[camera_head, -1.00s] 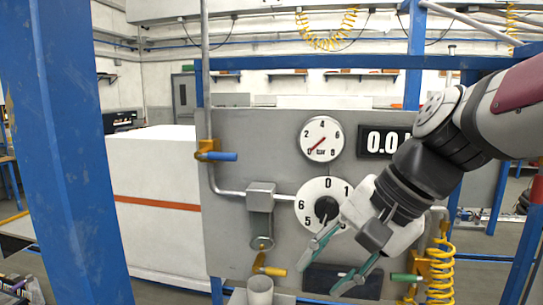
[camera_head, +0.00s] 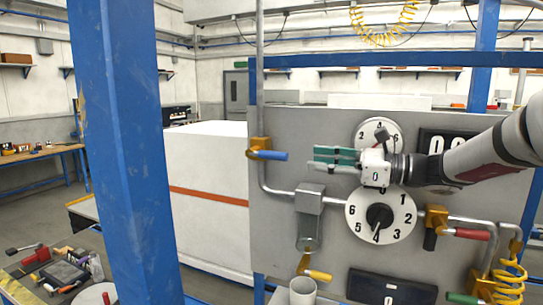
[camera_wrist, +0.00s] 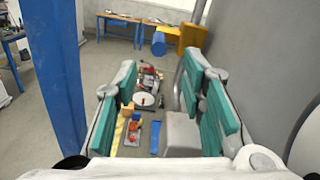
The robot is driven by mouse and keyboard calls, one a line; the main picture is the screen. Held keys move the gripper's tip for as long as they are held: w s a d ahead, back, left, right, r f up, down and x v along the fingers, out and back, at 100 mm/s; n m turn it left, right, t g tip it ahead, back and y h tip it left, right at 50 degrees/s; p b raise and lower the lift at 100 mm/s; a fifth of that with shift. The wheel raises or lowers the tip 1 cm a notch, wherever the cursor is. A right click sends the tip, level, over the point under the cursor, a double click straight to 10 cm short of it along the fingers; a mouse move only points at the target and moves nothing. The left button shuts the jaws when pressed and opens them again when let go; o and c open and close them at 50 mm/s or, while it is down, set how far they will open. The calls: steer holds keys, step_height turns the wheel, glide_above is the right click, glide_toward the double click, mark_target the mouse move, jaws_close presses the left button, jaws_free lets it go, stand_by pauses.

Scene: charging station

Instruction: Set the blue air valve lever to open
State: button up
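The blue air valve lever (camera_head: 268,155) sticks out level to the right from its yellow valve body (camera_head: 260,144) on the vertical grey pipe. In the wrist view the blue lever (camera_wrist: 159,43) shows far ahead near the top, beside the yellow valve body (camera_wrist: 193,39). My gripper (camera_head: 335,158) is to the right of the lever at about its height, in front of the panel, with its fingers pointing left. In the wrist view my gripper (camera_wrist: 165,100) has its teal fingers apart with nothing held between them. The lever and fingers are apart.
A gauge (camera_head: 378,128) is partly behind my gripper. Below are a numbered dial (camera_head: 407,211), a grey box (camera_head: 309,198), a yellow-orange lever (camera_head: 318,275) and a red-handled valve (camera_head: 470,234). A blue post (camera_head: 122,150) stands left. Space between gripper and blue lever looks clear.

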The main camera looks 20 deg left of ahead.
mark_target(269, 156)
steer(key=a, duration=0.4)
steer(key=w+a+p, duration=0.1)
steer(key=a, duration=0.3)
steer(key=a+p, duration=0.1)
steer(key=a, duration=0.3)
steer(key=shift+w+a, duration=0.35)
jaws_close()
